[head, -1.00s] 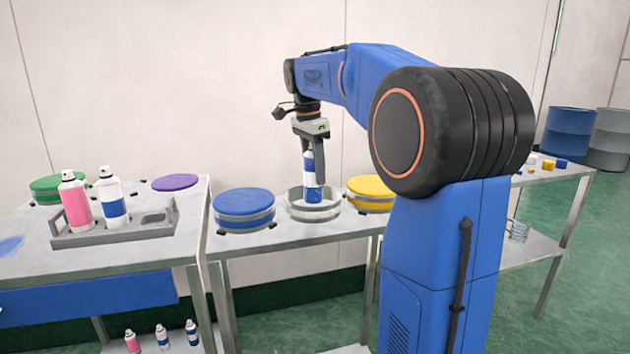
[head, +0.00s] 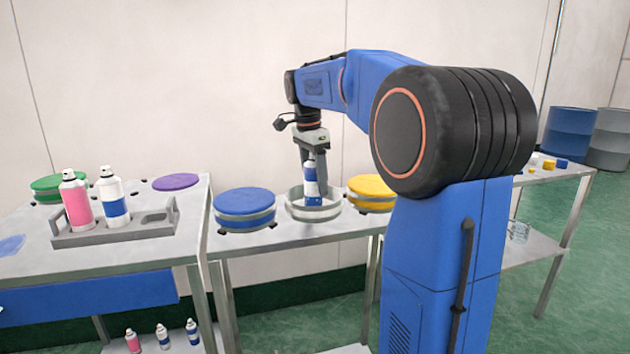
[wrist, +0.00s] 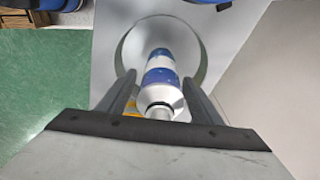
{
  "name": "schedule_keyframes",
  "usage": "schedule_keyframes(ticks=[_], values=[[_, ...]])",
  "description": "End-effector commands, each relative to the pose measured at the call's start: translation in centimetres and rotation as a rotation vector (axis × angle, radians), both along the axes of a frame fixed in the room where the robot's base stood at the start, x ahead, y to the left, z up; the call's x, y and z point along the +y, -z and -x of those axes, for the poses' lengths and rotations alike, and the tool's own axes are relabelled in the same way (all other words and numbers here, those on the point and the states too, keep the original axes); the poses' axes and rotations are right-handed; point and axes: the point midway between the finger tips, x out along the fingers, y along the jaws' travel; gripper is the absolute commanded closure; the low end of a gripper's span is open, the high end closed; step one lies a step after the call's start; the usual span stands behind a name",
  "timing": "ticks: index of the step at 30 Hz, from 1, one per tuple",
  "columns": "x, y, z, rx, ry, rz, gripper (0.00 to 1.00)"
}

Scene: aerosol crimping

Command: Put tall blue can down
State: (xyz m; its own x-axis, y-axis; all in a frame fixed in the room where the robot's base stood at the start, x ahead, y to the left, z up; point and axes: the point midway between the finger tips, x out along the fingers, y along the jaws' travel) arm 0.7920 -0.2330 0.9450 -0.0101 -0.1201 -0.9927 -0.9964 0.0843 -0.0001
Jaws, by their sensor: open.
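The tall blue can (head: 311,184), white with blue bands, stands inside the open grey ring holder (head: 300,204) on the middle table. In the wrist view the can (wrist: 162,72) lies between my two fingers, its nozzle end toward me, inside the round holder (wrist: 200,55). My gripper (head: 311,172) is above the holder, pointing down, with its fingers around the upper part of the can. In the wrist view my gripper (wrist: 160,92) is open, with a finger on each side of the can. The can's base is partly hidden by the holder's front rim.
A blue-lidded round container (head: 244,203) stands left of the holder and a yellow-lidded one (head: 372,190) right. The left table has a grey rack (head: 120,232) with a pink can (head: 76,203) and a blue-banded can (head: 112,200). Several cans stand on a lower shelf.

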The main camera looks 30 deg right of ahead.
Motion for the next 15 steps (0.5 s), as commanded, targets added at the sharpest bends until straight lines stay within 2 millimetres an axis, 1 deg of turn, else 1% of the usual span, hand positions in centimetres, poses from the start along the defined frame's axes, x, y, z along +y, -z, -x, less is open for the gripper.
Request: schedule_keyframes(ticks=[5,15], values=[[0.2,-1.6,-0.1,-0.003,0.0,0.0,0.41],[0.9,-8.0,-0.2,-0.002,0.0,0.0,0.41]])
